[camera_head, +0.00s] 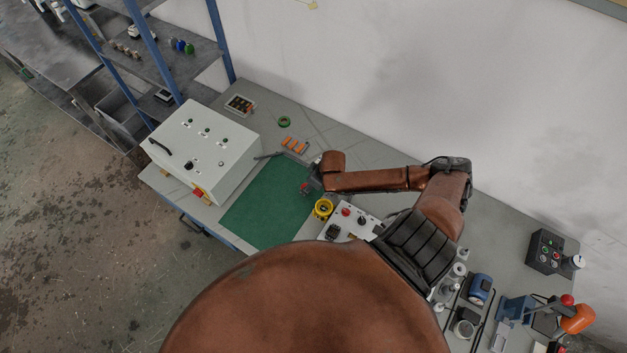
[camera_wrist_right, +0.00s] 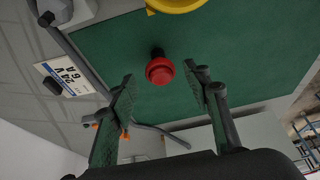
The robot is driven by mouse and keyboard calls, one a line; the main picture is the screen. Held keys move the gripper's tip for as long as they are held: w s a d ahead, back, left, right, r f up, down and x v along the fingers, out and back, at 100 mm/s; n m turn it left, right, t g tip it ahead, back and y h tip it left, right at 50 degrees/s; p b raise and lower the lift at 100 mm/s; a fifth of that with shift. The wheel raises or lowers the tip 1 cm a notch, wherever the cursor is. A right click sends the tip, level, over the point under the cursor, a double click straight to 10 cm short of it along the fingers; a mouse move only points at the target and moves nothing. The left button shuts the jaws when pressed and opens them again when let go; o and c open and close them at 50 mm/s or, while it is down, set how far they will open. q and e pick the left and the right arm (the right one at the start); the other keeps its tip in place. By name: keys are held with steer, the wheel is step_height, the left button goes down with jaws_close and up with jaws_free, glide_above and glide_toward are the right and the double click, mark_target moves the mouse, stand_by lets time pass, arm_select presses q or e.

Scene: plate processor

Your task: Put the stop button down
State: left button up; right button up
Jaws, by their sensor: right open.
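The stop button is a red mushroom head (camera_wrist_right: 159,71) on a dark stem, over the green mat (camera_wrist_right: 105,45) in the right wrist view. It lies between and just beyond my right fingertips, with gaps on both sides. My right gripper (camera_wrist_right: 160,82) is open and touches nothing that I can see. In the head view the right gripper (camera_head: 312,181) is over the right edge of the mat, and a small red spot of the button (camera_head: 304,187) shows beside it. The button's underside is hidden. My left gripper is out of view.
A yellow ring-shaped part (camera_head: 323,208) and a white control panel (camera_head: 352,222) stand close to the gripper. A white control box (camera_head: 205,150) stands left of the mat. Orange parts (camera_head: 294,145) and a green ring (camera_head: 285,122) lie behind. Much of the mat is bare.

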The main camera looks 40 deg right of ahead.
steer(key=v, duration=1)
steer(key=shift+c, duration=0.3)
